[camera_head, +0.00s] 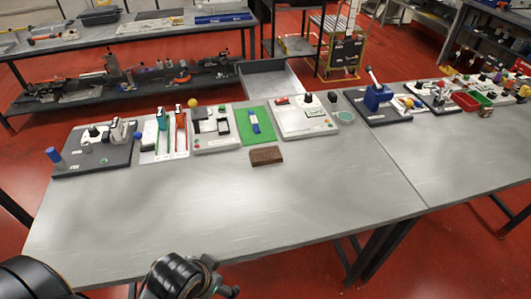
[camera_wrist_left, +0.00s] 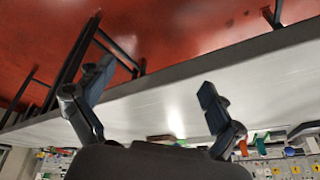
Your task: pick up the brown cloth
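The brown cloth (camera_head: 266,155) is a small folded-looking block lying flat on the grey table (camera_head: 230,205), just in front of a green mat. Parts of my left arm show at the bottom left of the head view, well short of the cloth. In the left wrist view my left gripper (camera_wrist_left: 153,90) has its two fingers spread wide with nothing between them. A small brownish patch shows beyond its palm at the bottom of that view, too hidden to identify surely. My right gripper is in neither view.
A row of boards stands along the table's back: a dark board (camera_head: 95,152), a white board (camera_head: 300,118) and the green mat (camera_head: 255,126) among them. The table's front half is clear. A second table (camera_head: 455,145) adjoins on the right.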

